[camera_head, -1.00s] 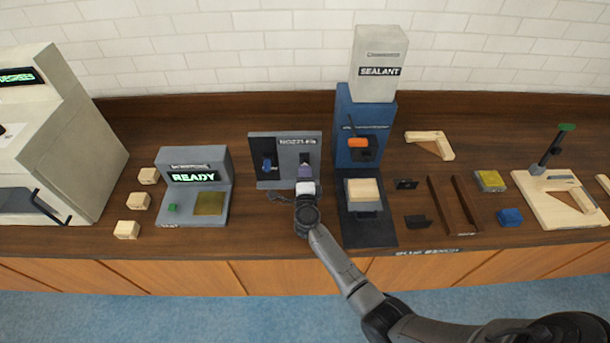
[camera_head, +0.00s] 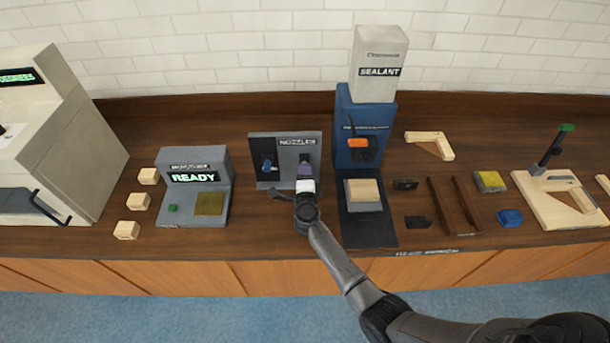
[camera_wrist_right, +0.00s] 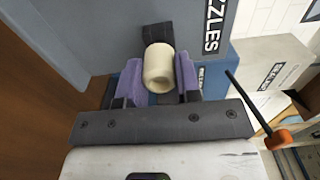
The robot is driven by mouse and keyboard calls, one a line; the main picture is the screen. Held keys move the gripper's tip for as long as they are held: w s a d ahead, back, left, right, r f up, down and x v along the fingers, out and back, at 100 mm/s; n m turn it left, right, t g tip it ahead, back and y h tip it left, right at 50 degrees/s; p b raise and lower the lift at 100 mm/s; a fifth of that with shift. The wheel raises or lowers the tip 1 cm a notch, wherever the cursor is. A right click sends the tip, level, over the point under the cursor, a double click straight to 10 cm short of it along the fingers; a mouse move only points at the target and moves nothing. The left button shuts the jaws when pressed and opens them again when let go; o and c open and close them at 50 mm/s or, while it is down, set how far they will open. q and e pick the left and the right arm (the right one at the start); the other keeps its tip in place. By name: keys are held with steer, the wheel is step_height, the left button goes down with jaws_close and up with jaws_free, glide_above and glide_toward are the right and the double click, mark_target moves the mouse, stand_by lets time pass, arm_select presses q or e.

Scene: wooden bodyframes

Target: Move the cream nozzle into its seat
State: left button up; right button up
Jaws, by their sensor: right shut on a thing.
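The cream nozzle (camera_wrist_right: 158,68) shows in the right wrist view between the two purple fingers of my right gripper (camera_wrist_right: 155,82). The gripper is shut on it. Behind the nozzle is a dark block (camera_wrist_right: 155,36) on the grey nozzle rack (camera_wrist_right: 100,30); I cannot tell whether nozzle and block touch. In the head view my right gripper (camera_head: 306,172) is at the right half of the nozzle rack (camera_head: 285,146), and it hides the nozzle there. My left gripper is not in view.
A blue part (camera_head: 267,165) sits on the rack's left half. The blue sealant station (camera_head: 350,112) stands close to the right of my gripper. The READY station (camera_head: 196,177) and several wooden blocks (camera_head: 139,201) lie to the left. Bench surface in front of the rack is partly clear.

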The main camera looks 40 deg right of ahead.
steer(key=shift+x, duration=0.8)
steer(key=o, duration=1.1)
steer(key=shift+p+v, duration=0.4)
steer(key=shift+v, duration=6.4)
